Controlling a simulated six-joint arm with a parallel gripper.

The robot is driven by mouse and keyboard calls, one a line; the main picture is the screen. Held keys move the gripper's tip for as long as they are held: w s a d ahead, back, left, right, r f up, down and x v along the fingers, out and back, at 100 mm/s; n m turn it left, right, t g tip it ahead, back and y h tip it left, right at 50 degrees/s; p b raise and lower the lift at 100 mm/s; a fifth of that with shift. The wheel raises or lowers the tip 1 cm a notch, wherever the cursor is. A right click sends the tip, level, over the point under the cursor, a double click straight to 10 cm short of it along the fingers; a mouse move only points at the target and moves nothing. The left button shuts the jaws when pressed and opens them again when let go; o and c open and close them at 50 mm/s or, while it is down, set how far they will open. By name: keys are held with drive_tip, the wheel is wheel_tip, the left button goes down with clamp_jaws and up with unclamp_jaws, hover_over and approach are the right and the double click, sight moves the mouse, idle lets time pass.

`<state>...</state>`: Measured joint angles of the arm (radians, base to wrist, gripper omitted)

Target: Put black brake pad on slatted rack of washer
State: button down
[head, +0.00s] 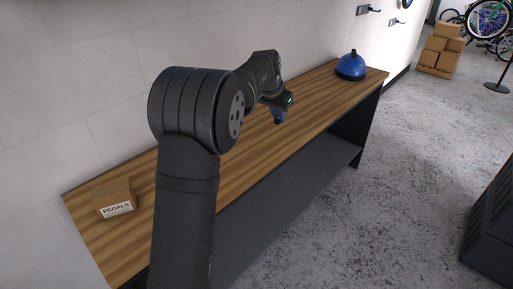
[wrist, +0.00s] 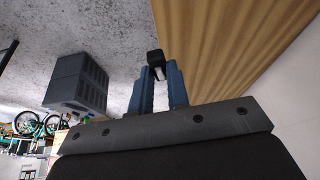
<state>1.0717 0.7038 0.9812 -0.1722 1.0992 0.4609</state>
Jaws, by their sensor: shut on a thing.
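A small black block, the brake pad (wrist: 155,58), sits between the blue fingertips of my gripper (wrist: 158,72) in the wrist view. My gripper is shut on it. A pale patch shows just below the black part. In the head view my gripper (head: 279,116) is over the wooden bench, and the pad cannot be made out there. A dark grey boxy unit, likely the washer (head: 491,232), stands on the floor at the right edge, partly cut off. A similar grey unit (wrist: 78,82) shows in the wrist view. No slatted rack can be made out.
The wooden bench (head: 330,108) runs along the wall. A PEDALS box (head: 115,198) is at its near end and a blue domed object (head: 351,66) at its far end. Cardboard boxes (head: 440,50), bikes and a stand are at the back right. The concrete floor between is clear.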

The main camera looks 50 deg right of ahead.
drive_tip(key=f, duration=0.3)
drive_tip(key=s+f, duration=0.1)
drive_tip(key=f, duration=0.1)
drive_tip(key=shift+s+d, duration=0.1)
drive_tip(key=shift+d, duration=0.3)
drive_tip(key=shift+f, duration=0.1)
hover_over(258, 146)
drive_tip(key=a, duration=0.1)
drive_tip(key=f, duration=0.6)
drive_tip(key=shift+s+a+f, duration=0.15)
drive_tip(key=shift+s+f, duration=0.1)
drive_tip(key=shift+f, duration=0.05)
drive_tip(key=f, duration=0.3)
drive_tip(key=shift+w+f, duration=0.1)
drive_tip(key=shift+w, duration=0.2)
drive_tip(key=shift+f, duration=0.35)
drive_tip(key=shift+f, duration=0.1)
